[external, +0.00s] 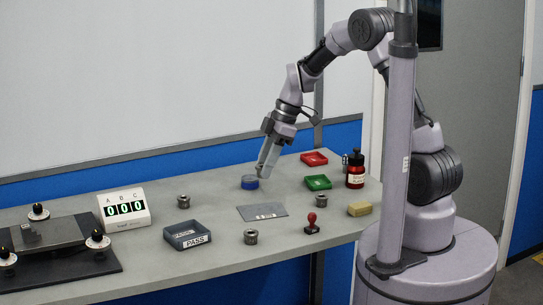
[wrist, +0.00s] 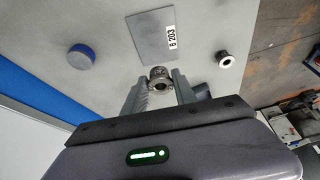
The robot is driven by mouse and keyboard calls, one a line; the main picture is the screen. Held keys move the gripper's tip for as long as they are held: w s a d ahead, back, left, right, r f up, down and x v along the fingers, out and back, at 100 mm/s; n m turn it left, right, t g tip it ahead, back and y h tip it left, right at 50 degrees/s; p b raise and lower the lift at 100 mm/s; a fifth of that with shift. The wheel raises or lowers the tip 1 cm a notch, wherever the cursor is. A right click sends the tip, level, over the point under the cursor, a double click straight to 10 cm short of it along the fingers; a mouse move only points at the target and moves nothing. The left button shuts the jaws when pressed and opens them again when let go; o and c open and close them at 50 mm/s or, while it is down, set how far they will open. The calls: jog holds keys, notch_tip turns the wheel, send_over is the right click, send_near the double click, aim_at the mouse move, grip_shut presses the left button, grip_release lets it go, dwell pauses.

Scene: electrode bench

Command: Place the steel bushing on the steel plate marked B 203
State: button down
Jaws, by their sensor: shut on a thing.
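My gripper (external: 262,172) is shut on a grey steel bushing (wrist: 158,74), a ring with a hole, which shows between the fingertips in the wrist view. The gripper is above the bench, close to the blue disc, in the external view; the held bushing is hard to make out there. The steel plate marked B 203 (external: 262,212) lies flat on the bench, in front of the gripper. In the wrist view the plate (wrist: 152,38) is just beyond the held bushing, with its label on the right side. No bushing shows on the plate.

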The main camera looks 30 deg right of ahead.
aim_at(260, 212)
notch_tip(260, 212, down, 10)
jog(key=b, duration=0.3)
jog(key=shift+a+r+b, duration=0.1)
jog(key=shift+b, duration=0.3)
jog(key=shift+s, duration=0.1)
jog(key=c, duration=1)
grip_release()
